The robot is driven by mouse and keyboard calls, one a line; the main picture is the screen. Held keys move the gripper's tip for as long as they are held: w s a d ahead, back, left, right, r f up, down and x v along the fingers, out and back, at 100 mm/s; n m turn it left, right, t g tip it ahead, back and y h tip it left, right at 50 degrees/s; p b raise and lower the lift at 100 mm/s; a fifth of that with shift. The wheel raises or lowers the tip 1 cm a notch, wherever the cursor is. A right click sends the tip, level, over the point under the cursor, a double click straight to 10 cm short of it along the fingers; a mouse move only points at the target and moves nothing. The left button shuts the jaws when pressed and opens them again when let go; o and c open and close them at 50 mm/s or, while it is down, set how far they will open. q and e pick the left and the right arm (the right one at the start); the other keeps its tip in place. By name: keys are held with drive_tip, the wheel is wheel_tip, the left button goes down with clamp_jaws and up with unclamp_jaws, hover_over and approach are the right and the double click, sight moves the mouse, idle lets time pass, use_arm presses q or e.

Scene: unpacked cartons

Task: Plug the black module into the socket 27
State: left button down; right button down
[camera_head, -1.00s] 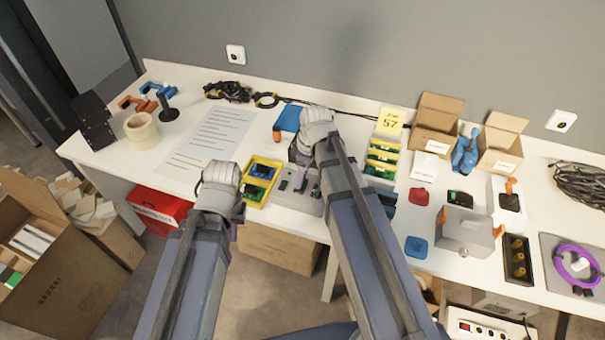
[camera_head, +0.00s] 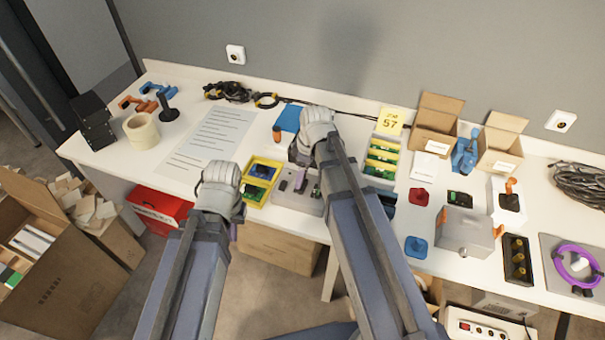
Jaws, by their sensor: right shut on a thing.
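A grey board (camera_head: 305,203) lies at the front of the table with small dark and green modules on it. A small dark piece (camera_head: 283,185) shows on its left part. Socket numbers are too small to read. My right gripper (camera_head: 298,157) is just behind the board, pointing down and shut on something. Its own wrist hides what it holds, so I cannot tell whether this is the black module. My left gripper (camera_head: 236,226) is at the table's front edge, left of the board and in front of the yellow tray. Its fingers are mostly hidden by its wrist.
A yellow tray (camera_head: 248,192) with green and blue parts stands left of the board. A grey box (camera_head: 466,232) stands further right. A paper sheet (camera_head: 212,137) lies left.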

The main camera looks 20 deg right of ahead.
drive_tip(key=shift+f+b, duration=0.65)
drive_tip(key=shift+b, duration=0.05)
idle(1.0)
unclamp_jaws()
idle(0.3)
drive_tip(key=shift+r, duration=0.1)
drive_tip(key=r+p, duration=0.5)
drive_tip(key=d+r+p, duration=0.1)
drive_tip(key=r+p, duration=0.1)
drive_tip(key=p, duration=0.1)
drive_tip(key=shift+s+r, duration=0.35)
